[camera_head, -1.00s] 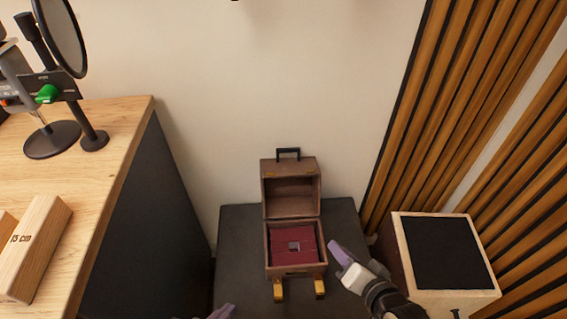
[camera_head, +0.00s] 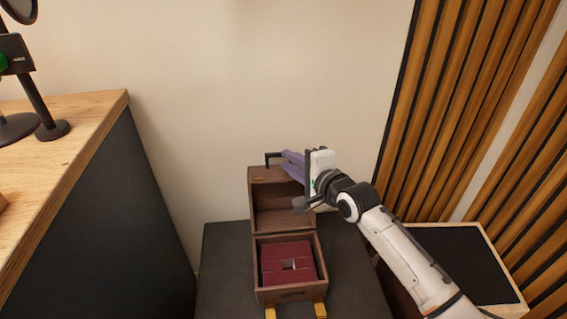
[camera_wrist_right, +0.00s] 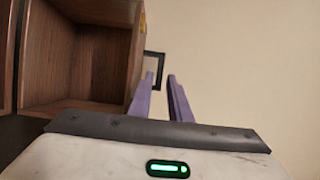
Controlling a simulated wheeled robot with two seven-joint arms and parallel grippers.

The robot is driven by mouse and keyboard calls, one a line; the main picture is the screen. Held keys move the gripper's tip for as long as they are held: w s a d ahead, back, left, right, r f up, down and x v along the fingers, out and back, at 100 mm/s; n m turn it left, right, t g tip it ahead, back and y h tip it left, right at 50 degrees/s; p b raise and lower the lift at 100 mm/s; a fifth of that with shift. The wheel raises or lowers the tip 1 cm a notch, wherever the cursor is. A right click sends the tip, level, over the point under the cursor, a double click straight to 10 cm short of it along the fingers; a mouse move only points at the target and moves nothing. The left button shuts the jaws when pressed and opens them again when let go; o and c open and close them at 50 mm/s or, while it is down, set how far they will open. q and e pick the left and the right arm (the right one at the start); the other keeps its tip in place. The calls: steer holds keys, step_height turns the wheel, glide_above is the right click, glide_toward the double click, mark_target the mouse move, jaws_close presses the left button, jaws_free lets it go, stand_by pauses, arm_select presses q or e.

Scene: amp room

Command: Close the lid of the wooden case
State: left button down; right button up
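The wooden case (camera_head: 256,266) stands on a dark grey stand with its lid (camera_head: 285,219) raised upright at the back. A black handle (camera_head: 271,156) sits on top of the lid, partly hidden by my gripper. My right gripper (camera_head: 285,161) is beside the lid's upper right edge, close to the handle. In the right wrist view its two purple fingers (camera_wrist_right: 159,97) are apart with nothing between them, and the handle (camera_wrist_right: 155,68) shows just beyond their tips. My left gripper is not in view.
The dark grey stand (camera_head: 222,270) holds the case near a plain wall. A wooden desk (camera_head: 60,150) with a microphone stand (camera_head: 50,125) is at the left. A speaker-like box (camera_head: 470,265) and slatted wood panels (camera_head: 450,100) are at the right.

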steer(key=shift+b+x, duration=0.65)
steer(key=shift+x, duration=1.25)
jaws_close()
